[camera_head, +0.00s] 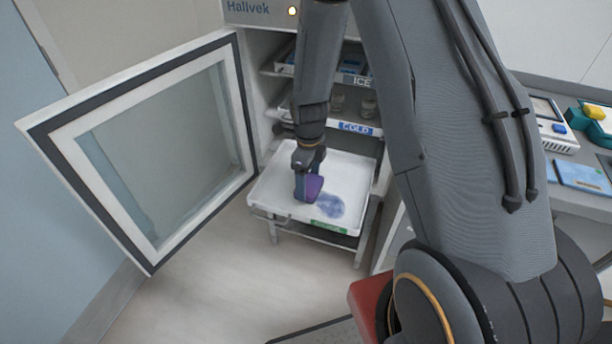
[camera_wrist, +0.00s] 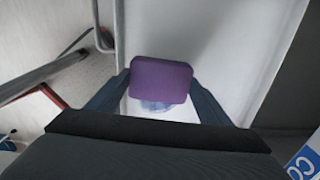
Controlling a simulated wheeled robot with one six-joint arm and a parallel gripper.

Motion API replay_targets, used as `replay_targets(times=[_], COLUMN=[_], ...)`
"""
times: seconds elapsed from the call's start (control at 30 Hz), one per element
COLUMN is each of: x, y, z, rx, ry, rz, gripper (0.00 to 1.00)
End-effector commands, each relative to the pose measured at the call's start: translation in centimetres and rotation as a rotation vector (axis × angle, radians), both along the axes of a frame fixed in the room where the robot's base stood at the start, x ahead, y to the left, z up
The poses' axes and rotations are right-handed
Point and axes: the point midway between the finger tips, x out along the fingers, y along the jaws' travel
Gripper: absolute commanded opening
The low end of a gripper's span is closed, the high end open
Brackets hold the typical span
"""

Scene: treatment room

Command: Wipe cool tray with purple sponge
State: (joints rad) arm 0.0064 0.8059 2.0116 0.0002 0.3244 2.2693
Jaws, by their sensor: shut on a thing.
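The purple sponge (camera_head: 313,187) is held in my gripper (camera_head: 307,185), low over the pulled-out white tray. It also shows in the wrist view (camera_wrist: 161,80), between the two fingers of my gripper (camera_wrist: 160,88). The white tray (camera_head: 345,167) has a green label on its front edge and is taken to be the cool tray. A blue-purple smudge (camera_head: 330,205) lies on the tray floor just right of the sponge; part of it shows behind the sponge in the wrist view (camera_wrist: 157,105). I cannot tell whether the sponge touches the tray.
The cabinet's glass door (camera_head: 160,150) stands open at left. Above the tray are shelves labelled COLD (camera_head: 356,128) and ICE (camera_head: 357,81), holding jars and packs. A counter (camera_head: 590,205) with a yellow item and a blue box is at right. A red seat (camera_head: 368,300) stands low in front.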

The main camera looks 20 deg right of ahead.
Motion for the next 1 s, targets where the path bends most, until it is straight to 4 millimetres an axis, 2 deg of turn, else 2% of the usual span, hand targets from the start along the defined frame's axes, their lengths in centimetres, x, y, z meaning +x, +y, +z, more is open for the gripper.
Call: replay_targets(times=[0.1, 0.37, 1.0], x=[0.0, 0.0, 0.0], y=[-0.1, -0.3, 0.0], z=[1.4, 3.2, 3.3], rx=[0.0, 0.0, 0.0], ry=[-0.001, 0.0, 0.0], rz=[-0.002, -0.005, 0.0], gripper=[0.48, 0.48, 0.48])
